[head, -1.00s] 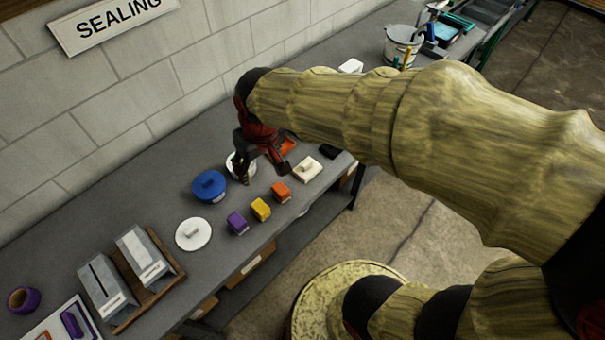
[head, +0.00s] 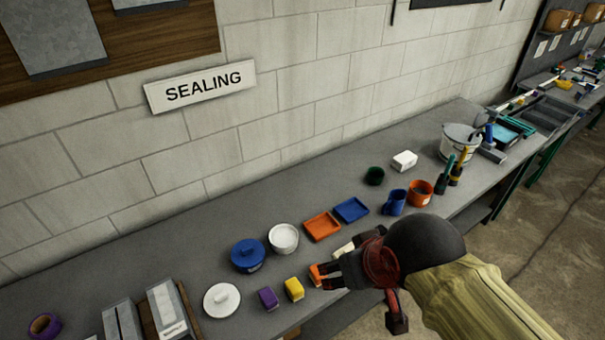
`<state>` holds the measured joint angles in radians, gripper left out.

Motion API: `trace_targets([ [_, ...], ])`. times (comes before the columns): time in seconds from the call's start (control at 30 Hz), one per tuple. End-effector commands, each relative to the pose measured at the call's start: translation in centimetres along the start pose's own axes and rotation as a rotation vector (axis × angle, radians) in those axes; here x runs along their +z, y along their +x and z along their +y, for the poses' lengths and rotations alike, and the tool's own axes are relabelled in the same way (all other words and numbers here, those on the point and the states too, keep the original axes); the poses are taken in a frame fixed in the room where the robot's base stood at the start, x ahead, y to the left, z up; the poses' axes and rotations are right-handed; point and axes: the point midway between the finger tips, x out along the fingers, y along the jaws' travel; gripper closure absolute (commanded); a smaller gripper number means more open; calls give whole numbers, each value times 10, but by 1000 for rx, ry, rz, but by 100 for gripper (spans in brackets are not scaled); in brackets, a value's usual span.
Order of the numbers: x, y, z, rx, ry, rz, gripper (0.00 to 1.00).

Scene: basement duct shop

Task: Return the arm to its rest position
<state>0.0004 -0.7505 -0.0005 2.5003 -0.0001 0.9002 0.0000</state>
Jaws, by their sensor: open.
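My gripper (head: 358,293) is in the lower right of the head view, with its fingers spread and nothing seen between them. One dark finger overlaps the orange block (head: 315,274) at the bench's front; the other hangs lower, seen against the bench's front edge and the floor. I cannot tell whether the gripper touches the block. My arm comes in from the bottom right corner. A pale block (head: 344,249) is partly hidden behind the gripper.
A bucket (head: 459,142) stands farther right.

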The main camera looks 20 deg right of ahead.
Motion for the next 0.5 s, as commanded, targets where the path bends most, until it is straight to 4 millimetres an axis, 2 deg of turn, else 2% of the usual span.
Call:
trace_targets([
  [0.17,17,31,0,0,0,-1,48],
  [0.5,58,109,0,0,0,-1,48],
])
